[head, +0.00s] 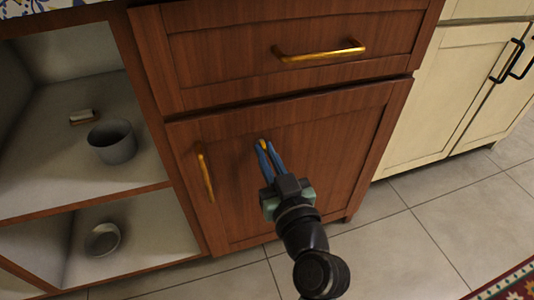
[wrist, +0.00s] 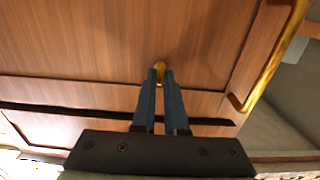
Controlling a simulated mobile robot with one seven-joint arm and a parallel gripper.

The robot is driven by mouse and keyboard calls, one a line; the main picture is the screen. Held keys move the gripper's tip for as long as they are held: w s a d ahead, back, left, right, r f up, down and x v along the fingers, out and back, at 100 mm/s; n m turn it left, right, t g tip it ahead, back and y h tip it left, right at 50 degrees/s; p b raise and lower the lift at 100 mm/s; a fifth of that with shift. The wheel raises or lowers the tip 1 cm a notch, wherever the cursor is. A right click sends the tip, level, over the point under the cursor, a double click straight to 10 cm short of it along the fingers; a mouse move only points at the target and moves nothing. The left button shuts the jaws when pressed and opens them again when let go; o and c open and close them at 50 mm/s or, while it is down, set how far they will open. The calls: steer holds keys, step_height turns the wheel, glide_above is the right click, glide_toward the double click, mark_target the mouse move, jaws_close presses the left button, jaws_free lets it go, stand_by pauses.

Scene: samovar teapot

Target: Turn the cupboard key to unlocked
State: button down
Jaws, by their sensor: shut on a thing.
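The brown wooden cupboard door (head: 320,170) is closed, with a vertical brass handle (head: 204,172) on its left side. A small brass key (head: 263,143) sticks out of the door near its upper middle. In the wrist view the key (wrist: 159,68) shows between and just beyond my fingertips. My gripper (head: 266,148) has blue fingers close together, shut on the key; it also shows in the wrist view (wrist: 160,76). The fingers hide much of the key, so I cannot tell its turn angle or whether the lock is open.
A drawer with a brass handle (head: 320,52) is above the door. Open shelves at the left hold a grey pot (head: 112,142) and a metal bowl (head: 102,239). Cream cupboards (head: 455,90) stand at the right. The tiled floor (head: 400,255) in front is clear, with a rug (head: 512,284) at the lower right.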

steer(key=shift+m, duration=0.3)
steer(key=m+p, duration=0.2)
steer(key=m, duration=0.1)
steer(key=shift+m, duration=0.4)
steer(key=m+p, duration=0.2)
steer(key=m, duration=0.2)
steer(key=m+p, duration=0.2)
steer(key=m, duration=0.3)
steer(key=shift+d, duration=0.1)
steer(key=shift+f+m+p, duration=0.15)
steer(key=shift+m+p, duration=0.9)
steer(key=shift+m, duration=1.15)
steer(key=c, duration=0.9)
jaws_free()
steer(key=shift+c, duration=0.2)
